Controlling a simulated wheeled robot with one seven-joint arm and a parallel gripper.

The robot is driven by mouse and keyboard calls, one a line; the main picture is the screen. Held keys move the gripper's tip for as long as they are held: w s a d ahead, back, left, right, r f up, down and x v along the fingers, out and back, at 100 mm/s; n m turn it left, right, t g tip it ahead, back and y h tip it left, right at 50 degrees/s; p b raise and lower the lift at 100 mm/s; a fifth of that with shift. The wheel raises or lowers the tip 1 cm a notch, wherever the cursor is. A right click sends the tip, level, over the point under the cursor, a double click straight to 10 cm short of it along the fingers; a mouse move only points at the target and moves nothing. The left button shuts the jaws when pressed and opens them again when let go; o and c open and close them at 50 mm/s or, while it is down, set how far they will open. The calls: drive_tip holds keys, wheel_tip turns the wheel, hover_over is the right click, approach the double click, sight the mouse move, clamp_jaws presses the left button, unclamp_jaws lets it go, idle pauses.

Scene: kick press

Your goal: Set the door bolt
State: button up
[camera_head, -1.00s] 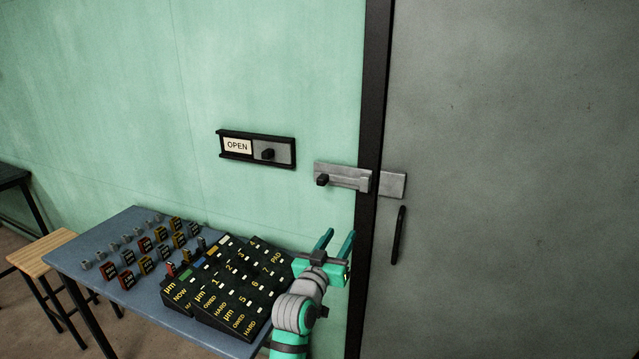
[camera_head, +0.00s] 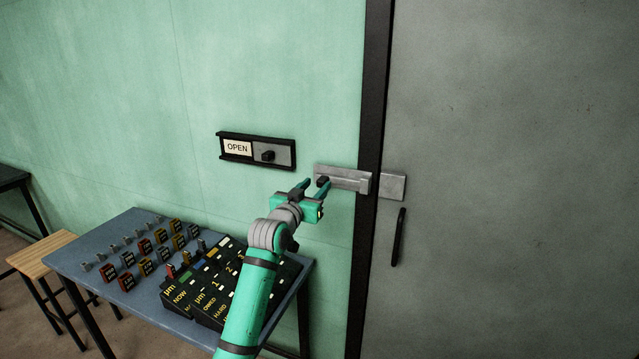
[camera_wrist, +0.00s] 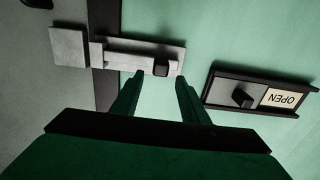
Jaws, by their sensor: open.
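The door bolt (camera_head: 346,177) is a grey metal slide on the green wall beside the dark door frame. Its black knob (camera_head: 322,182) is at its left end, and a grey keeper plate (camera_head: 392,186) is on the door. My gripper (camera_head: 315,186) is open, with its green fingers pointing at the knob. In the wrist view the bolt (camera_wrist: 130,50) lies just beyond the fingertips, and the knob (camera_wrist: 161,66) shows between them, nearer one finger. I cannot tell whether the fingers touch it.
An OPEN sign slider (camera_head: 256,149) with a black knob is on the wall left of the bolt. The grey door (camera_head: 510,180) has a dark handle (camera_head: 398,237). A blue table (camera_head: 140,285) with black blocks and small parts stands below, beside a wooden stool (camera_head: 42,251).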

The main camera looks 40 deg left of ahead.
sight(320, 182)
drive_tip(key=shift+x, duration=1.8)
drive_tip(key=shift+c, duration=0.3)
